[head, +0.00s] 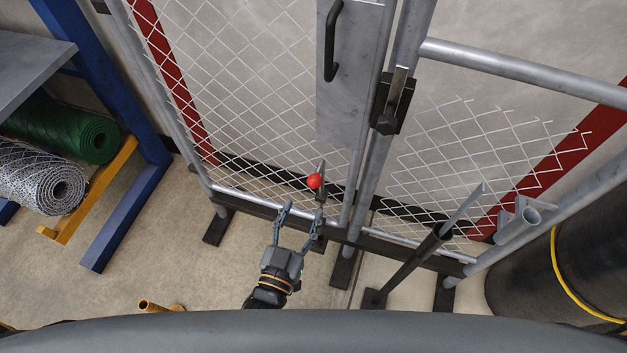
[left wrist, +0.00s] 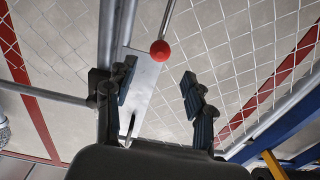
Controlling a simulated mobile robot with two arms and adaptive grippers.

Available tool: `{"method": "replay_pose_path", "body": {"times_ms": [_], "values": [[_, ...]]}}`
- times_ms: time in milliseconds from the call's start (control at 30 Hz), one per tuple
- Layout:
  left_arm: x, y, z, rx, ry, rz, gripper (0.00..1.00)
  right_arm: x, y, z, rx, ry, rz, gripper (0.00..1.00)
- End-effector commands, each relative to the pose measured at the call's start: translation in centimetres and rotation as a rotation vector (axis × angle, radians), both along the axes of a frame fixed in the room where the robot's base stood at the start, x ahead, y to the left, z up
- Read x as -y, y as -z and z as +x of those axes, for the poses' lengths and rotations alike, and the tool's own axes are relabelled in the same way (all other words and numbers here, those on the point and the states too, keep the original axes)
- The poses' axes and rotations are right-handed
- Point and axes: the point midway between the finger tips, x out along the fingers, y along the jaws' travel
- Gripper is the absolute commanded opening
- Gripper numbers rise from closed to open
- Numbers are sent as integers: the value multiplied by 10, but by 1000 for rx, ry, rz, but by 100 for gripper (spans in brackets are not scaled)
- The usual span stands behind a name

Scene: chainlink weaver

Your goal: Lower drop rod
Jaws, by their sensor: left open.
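The drop rod shows a round red knob (head: 314,181) low on the chain-link gate, close to the gate's bottom rail (head: 270,204). A short grey piece shows just above the knob; the rest of the rod is hard to make out. My left gripper (head: 301,212) is open, its fingers pointing up toward the gate, just short of the knob. In the left wrist view the red knob (left wrist: 160,50) on a thin grey rod (left wrist: 168,17) lies beyond the gap between the open fingertips (left wrist: 157,84). Nothing is between the fingers. My right gripper is not in view.
A grey gate panel with a black handle (head: 331,42) and a latch (head: 393,100) by the post are above. Right stand slanted dark posts and a dark roll (head: 600,250). Left is a blue rack (head: 126,217) with mesh rolls (head: 75,130).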

Motion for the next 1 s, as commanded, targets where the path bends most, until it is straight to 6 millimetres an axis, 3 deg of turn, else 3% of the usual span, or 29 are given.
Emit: {"method": "replay_pose_path", "body": {"times_ms": [200,400,833,867,1000], "values": [[15,-2,46,1,0,0,54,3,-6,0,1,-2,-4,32],[24,0,73,-1,0,0,54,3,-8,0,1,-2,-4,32],[27,1,83,-3,1,1,54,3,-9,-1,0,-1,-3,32],[27,1,83,-3,1,1,52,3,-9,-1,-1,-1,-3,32],[27,1,83,-3,1,1,23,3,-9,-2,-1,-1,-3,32]]}}
